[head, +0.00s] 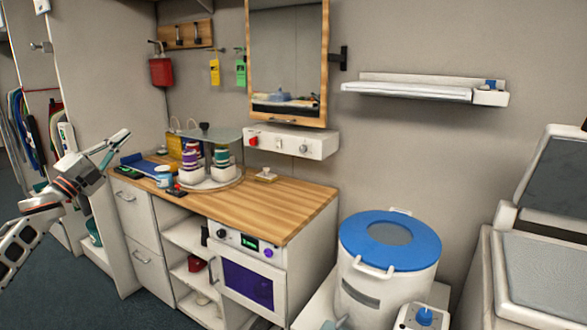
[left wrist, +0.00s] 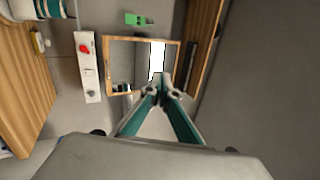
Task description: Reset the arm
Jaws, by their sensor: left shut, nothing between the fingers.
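My left gripper (head: 121,142) is in the head view at the left, raised in front of the wall and to the left of the wooden counter. Its fingers are shut with nothing between them. In the left wrist view the two teal fingers of my left gripper (left wrist: 161,92) meet at their tips, with the mirror cabinet behind them. The gripper touches nothing that I can see. My right gripper is not in view.
The wooden counter (head: 285,205) holds cups and a round tray. A white bin with a blue lid (head: 391,238) stands to its right. A wood-framed mirror (head: 287,60) and a white shelf (head: 415,90) are on the wall. Dark floor is clear at lower left.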

